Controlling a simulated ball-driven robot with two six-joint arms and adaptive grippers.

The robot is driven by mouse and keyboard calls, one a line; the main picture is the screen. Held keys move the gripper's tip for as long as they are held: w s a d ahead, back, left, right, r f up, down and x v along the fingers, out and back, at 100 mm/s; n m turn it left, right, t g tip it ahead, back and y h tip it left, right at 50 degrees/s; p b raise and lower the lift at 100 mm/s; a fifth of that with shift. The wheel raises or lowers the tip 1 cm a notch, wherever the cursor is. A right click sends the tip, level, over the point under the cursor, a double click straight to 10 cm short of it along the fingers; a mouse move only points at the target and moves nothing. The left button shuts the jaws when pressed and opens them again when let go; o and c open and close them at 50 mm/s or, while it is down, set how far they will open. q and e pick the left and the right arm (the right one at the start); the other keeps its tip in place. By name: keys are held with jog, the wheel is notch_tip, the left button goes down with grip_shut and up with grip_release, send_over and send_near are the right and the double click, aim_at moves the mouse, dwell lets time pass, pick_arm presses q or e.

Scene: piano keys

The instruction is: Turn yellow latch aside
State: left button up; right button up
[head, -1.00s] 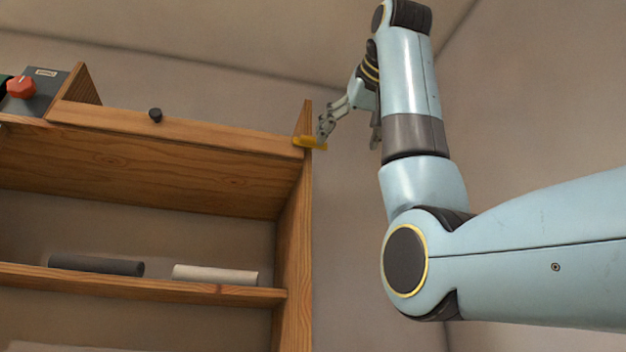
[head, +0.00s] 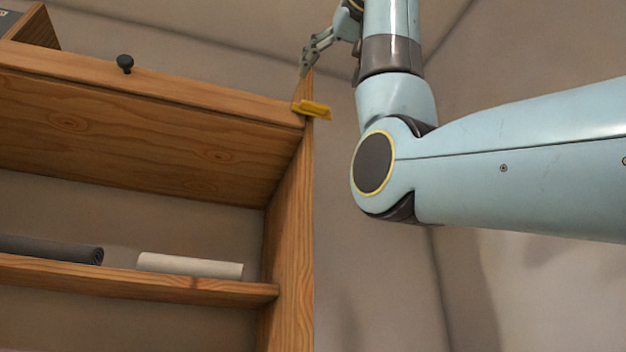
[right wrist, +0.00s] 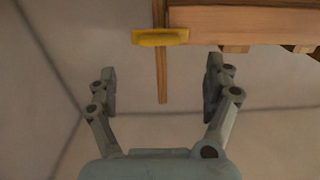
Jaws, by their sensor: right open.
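The yellow latch (head: 313,109) is a short bar at the upper right corner of the wooden cabinet. It lies roughly level across the joint between the knobbed front board (head: 200,98) and the side panel (head: 290,230). In the right wrist view the latch (right wrist: 160,38) lies level, beyond and between the fingers. My right gripper (head: 330,68) is just above the latch in the head view, partly cut off by its own wrist. In the right wrist view the gripper (right wrist: 160,75) is open and empty, its fingers wide apart and clear of the latch. My left gripper is out of view.
A dark knob (head: 125,63) sits on the front board. Below, a shelf (head: 120,279) holds a dark roll (head: 50,249) and a pale roll (head: 190,265). Bare wall is to the right of the cabinet.

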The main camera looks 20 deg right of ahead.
aim_at(313, 111)
jog(key=w+p, duration=0.4)
jog(key=w, duration=0.4)
jog(key=shift+w+a, duration=0.15)
jog(key=shift+w, duration=0.25)
jog(key=c, duration=1.2)
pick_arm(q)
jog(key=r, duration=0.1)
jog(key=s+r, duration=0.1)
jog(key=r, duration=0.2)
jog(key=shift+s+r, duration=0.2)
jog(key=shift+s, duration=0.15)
